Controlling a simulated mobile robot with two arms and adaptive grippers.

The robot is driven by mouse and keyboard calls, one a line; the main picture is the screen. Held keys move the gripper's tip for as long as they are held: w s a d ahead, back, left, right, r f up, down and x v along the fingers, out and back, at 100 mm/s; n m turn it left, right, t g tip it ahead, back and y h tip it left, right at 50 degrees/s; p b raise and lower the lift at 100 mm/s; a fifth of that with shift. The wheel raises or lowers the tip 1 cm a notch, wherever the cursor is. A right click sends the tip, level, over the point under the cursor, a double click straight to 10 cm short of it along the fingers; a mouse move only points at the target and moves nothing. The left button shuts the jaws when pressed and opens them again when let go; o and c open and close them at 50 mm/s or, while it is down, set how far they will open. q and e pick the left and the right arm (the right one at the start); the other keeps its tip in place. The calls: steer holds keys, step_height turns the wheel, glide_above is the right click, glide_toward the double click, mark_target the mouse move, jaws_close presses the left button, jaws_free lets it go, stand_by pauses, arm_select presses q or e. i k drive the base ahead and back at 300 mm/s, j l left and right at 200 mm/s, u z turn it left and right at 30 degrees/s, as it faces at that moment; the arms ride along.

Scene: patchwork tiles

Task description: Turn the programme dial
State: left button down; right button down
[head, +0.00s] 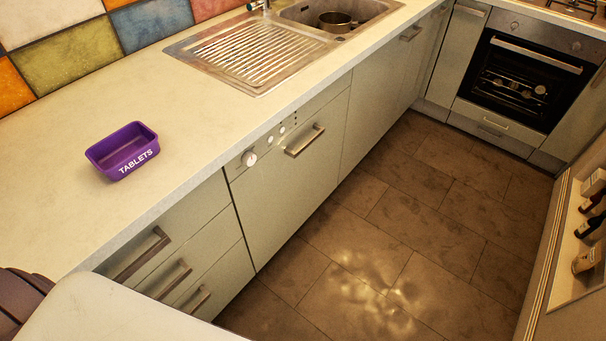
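The programme dial (250,159) is a small round white knob at the left end of the dishwasher's control strip. The dishwasher (290,185) is built in under the counter, and its door looks shut. Small buttons (282,129) sit to the right of the dial, and a bar handle (305,141) is to the right of them. The dial's pointer setting is too small to read. Neither of my grippers shows in the head view, and nothing covers the dial.
A purple box marked TABLETS (124,152) stands on the counter (60,190), left of the dishwasher. Drawers with protruding handles (142,254) are below it. A sink (330,14) holds a pot. An oven (520,80) is at the back right. The tiled floor (390,230) is clear.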

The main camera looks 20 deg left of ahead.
mark_target(249, 158)
steer(key=i+l+u, duration=0.1)
steer(key=u, duration=0.35)
steer(key=i+l+u, duration=0.1)
steer(key=u, duration=0.35)
steer(key=l+u, duration=0.2)
steer(key=u, duration=0.25)
steer(key=i+l+u, duration=0.1)
steer(key=u, duration=0.35)
steer(key=l, duration=0.1)
